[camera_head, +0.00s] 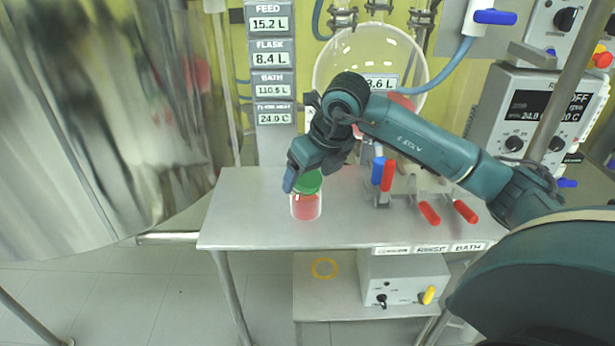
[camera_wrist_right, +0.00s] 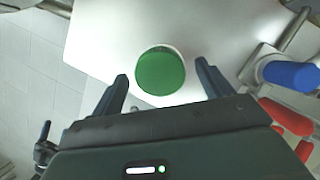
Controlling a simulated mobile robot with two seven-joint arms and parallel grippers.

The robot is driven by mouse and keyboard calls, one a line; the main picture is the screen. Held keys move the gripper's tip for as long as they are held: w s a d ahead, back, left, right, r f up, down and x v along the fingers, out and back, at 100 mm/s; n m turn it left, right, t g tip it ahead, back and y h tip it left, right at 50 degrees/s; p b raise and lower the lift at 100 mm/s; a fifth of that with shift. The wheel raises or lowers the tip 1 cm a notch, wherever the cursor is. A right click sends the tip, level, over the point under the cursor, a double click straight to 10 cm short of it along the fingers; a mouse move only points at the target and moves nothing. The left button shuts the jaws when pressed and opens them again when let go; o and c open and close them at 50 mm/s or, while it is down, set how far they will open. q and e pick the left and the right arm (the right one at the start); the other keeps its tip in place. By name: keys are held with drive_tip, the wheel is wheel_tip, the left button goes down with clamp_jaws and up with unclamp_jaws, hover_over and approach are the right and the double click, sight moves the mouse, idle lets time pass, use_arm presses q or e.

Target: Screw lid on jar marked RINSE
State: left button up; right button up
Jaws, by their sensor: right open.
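A clear jar (camera_head: 305,208) with red contents stands upright on the steel table, near its front left edge. A green lid (camera_head: 308,182) sits over the jar's mouth; how far it is threaded cannot be told. The lid also shows from above in the right wrist view (camera_wrist_right: 160,72). My right gripper (camera_head: 297,180) is at the lid, reaching in from the right. In the right wrist view its two fingers (camera_wrist_right: 163,86) are apart, one on each side of the lid, with gaps between. No marking is readable on the jar. My left gripper is not in view.
The steel table (camera_head: 240,215) is bare left of the jar. Blue and red valve handles (camera_head: 388,173) stand to the right, near a large glass vessel (camera_head: 340,65). A label reading RINSE (camera_head: 432,249) is on the table's front edge. A yellow ring (camera_head: 324,267) lies on the lower shelf.

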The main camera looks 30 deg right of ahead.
sight(310, 178)
drive_tip(key=c, duration=1.1)
drive_tip(key=shift+r, duration=0.15)
use_arm(q)
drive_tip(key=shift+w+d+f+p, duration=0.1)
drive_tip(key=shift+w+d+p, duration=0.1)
drive_tip(key=shift+p, duration=0.2)
use_arm(e)
wheel_tip(310, 178, up, 10)
